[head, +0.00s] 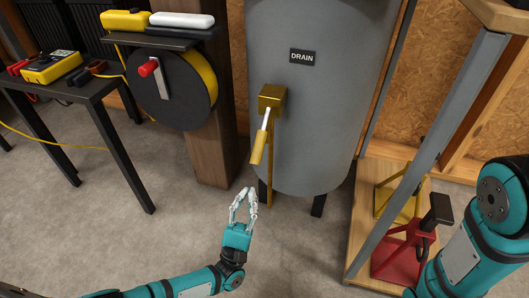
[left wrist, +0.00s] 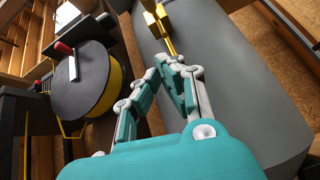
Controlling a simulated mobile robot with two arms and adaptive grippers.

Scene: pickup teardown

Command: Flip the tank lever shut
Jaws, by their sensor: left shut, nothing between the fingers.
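The grey tank (head: 312,130) stands in the middle of the head view, with a black "DRAIN" label (head: 302,57). Below the label sits a brass valve (head: 271,98). Its lever (head: 258,149) has a pale shank and yellow grip, and hangs down, tilted toward the lower left. My left gripper (head: 244,192) is shut and empty, below and slightly left of the lever's end. In the left wrist view the closed fingertips (left wrist: 168,60) point toward the brass parts (left wrist: 157,22); I cannot tell whether they touch. My right gripper is out of view.
A black and yellow reel (head: 176,90) with a red knob is on the wooden post (head: 208,130) left of the tank. A black table (head: 75,90) with a yellow meter (head: 51,67) stands further left. A wooden shelf with a red jack stand (head: 404,248) is right.

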